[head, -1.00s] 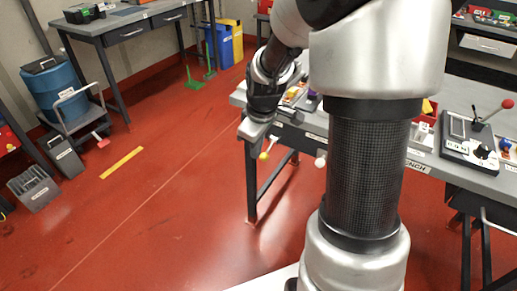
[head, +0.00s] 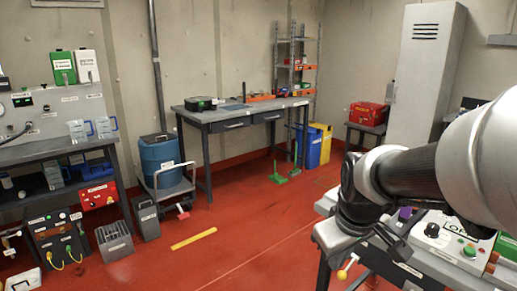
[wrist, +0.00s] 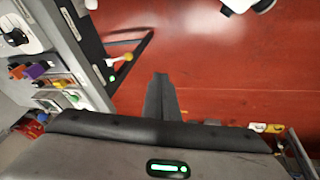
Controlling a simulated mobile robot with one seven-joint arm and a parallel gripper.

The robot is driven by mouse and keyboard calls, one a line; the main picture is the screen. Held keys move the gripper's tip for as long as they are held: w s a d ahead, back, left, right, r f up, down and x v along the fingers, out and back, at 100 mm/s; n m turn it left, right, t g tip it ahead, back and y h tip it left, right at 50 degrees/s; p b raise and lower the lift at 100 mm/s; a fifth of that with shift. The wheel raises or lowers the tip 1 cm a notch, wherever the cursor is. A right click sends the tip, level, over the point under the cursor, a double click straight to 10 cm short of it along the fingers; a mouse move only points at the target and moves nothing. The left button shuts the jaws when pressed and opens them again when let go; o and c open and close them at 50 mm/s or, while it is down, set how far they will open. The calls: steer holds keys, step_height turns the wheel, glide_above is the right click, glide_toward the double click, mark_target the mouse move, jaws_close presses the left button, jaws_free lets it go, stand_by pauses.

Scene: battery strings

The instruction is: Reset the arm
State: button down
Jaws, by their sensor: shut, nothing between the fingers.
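My gripper shows in the wrist view (wrist: 161,80) with its two dark fingers together and nothing between them. It points out over the red floor, beside the edge of the grey workbench (wrist: 82,38). In the head view my gripper (head: 395,243) is at the lower right, dark and partly lost against my wrist, by the near left corner of the workbench (head: 329,236). My arm reaches in from the right edge and hides part of the bench top.
A yellow-knobbed lever (head: 342,275) sticks out from the bench edge near my gripper. A control box (head: 447,238) stands on the bench. The red floor (head: 235,222) to the left is open. A cart with a blue drum (head: 160,158) and a second bench (head: 205,116) stand further back.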

steer(key=s+a+r+m+t, duration=0.1)
steer(key=s+r+m, duration=0.15)
steer(key=s, duration=0.35)
steer(key=s+a+r+m+t, duration=0.1)
steer(key=s+a+r+m, duration=0.15)
steer(key=s, duration=0.35)
step_height(320, 180, up, 21)
steer(key=p, duration=2)
steer(key=shift+d+n, duration=0.25)
steer(key=shift+n, duration=0.05)
